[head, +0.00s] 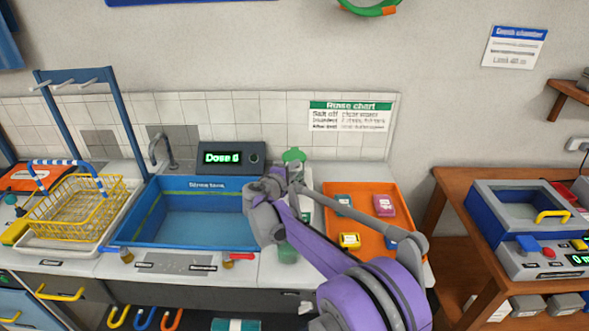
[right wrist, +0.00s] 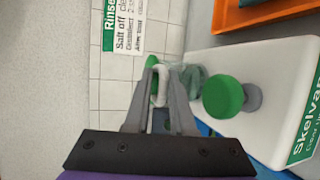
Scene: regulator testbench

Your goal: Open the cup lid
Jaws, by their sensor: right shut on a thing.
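A green cup lid (head: 293,155) shows just above my right gripper (head: 279,183) at the back of the counter. In the right wrist view the lid (right wrist: 152,62) is partly hidden by the fingertips. My right gripper (right wrist: 160,80) is shut on a pale loop-shaped handle (right wrist: 162,86) beside the lid. A clear, greenish cup (right wrist: 190,78) stands behind the fingers, mostly hidden. I cannot tell whether the handle belongs to the lid or the cup. My left gripper is not in view.
A second green-capped container (right wrist: 223,97) stands close to the gripper on a white surface. The blue rinse tank (head: 190,240) lies to the left, with a dose display (head: 229,158) behind it. An orange tray (head: 385,195) with small boxes is to the right.

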